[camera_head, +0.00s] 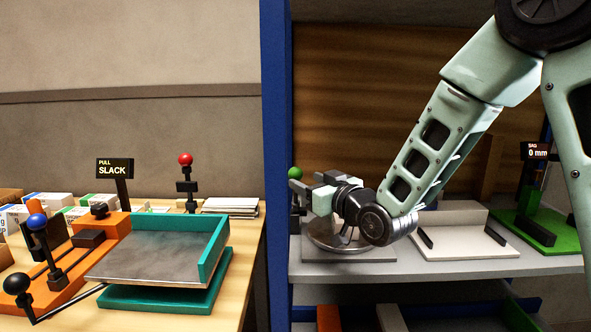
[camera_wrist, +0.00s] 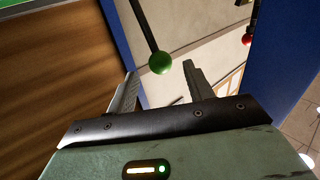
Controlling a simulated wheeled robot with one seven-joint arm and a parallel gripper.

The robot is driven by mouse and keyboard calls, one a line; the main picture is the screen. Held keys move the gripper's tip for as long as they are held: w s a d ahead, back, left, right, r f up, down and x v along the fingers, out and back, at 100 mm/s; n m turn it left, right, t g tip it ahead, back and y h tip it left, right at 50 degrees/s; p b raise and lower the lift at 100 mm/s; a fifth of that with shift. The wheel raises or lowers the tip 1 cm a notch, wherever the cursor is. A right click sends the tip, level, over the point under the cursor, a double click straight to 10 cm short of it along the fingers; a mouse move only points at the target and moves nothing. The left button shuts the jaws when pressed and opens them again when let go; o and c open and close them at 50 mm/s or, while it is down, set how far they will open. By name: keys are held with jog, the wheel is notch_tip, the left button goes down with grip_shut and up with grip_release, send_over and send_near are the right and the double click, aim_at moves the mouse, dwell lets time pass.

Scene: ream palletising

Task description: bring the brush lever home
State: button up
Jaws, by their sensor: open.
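A lever with a green ball knob (camera_head: 296,173) stands at the left end of the grey shelf, beside the blue post. No label shows on it; it is the lever closest to my gripper. My gripper (camera_head: 308,191) is open and points left, just by this lever. In the wrist view the green knob (camera_wrist: 161,63) and its dark rod appear between the two fingertips (camera_wrist: 161,74), with gaps on both sides. No finger visibly touches the knob. The lever's lower part is largely hidden behind my gripper in the head view.
A blue post (camera_head: 276,150) divides the shelf from the wooden table. On the table are a red-knobbed lever (camera_head: 186,160), a teal-edged tray (camera_head: 216,250), a blue-knobbed lever (camera_head: 37,222) and a PULL SLACK sign (camera_head: 115,168). A round metal plate (camera_head: 330,240) lies under my wrist.

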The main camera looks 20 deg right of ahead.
aim_at(300, 177)
jog(key=x, duration=0.6)
jog(key=shift+p, duration=0.4)
jog(key=shift+c, duration=0.3)
grip_shut()
